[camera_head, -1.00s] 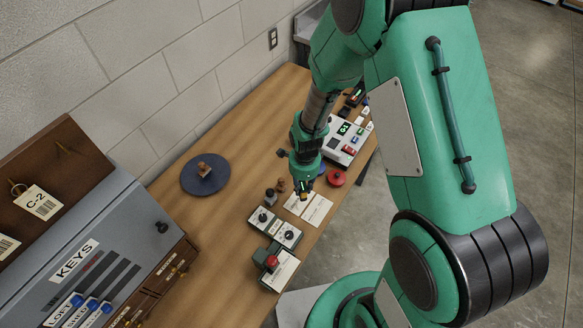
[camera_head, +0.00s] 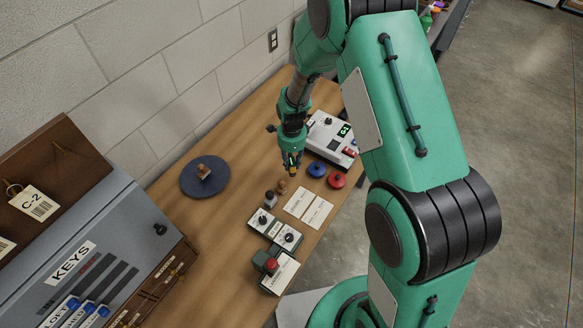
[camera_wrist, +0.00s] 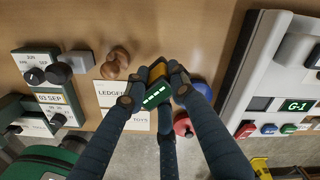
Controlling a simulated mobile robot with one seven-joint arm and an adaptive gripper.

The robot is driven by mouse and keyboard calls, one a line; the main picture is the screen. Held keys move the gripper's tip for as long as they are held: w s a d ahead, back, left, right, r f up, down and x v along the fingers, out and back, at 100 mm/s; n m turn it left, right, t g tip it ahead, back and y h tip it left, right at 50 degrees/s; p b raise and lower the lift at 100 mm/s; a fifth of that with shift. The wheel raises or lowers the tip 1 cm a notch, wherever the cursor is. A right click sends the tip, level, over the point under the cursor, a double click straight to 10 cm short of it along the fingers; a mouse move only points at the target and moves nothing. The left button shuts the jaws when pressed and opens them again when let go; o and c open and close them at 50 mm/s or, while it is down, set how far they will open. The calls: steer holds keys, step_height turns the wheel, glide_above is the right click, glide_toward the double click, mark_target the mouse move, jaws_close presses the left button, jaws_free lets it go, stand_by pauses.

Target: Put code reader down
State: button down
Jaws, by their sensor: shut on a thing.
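The code reader (camera_wrist: 155,97), dark green with a lit row of marks and a yellow end, is between my gripper's (camera_wrist: 160,85) fingers in the wrist view. My gripper (camera_head: 292,168) is shut on it and hangs above the wooden table (camera_head: 232,225) in the head view. It is behind the white cards (camera_head: 308,207) and left of the blue round pad (camera_head: 317,170). Only a small yellow and dark bit of the reader shows there. The gap between reader and table cannot be told.
A white device (camera_head: 329,137) with a G-1 display stands behind the pads. A red round pad (camera_head: 337,180) is right of the blue one. Stamps and dial boxes (camera_head: 262,222) are in front. A dark blue mat (camera_head: 190,184) lies left. Bare wood lies between mat and gripper.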

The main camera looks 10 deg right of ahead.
mark_target(292, 168)
steer(key=shift+f, duration=1.75)
steer(key=shift+f+b, duration=0.15)
steer(key=shift+b, duration=0.2)
steer(key=c, duration=1.5)
jaws_free()
steer(key=shift+o, duration=0.2)
step_height(292, 168, up, 12)
steer(key=shift+r+p, duration=0.15)
steer(key=shift+p, duration=0.7)
steer(key=shift+r, duration=0.1)
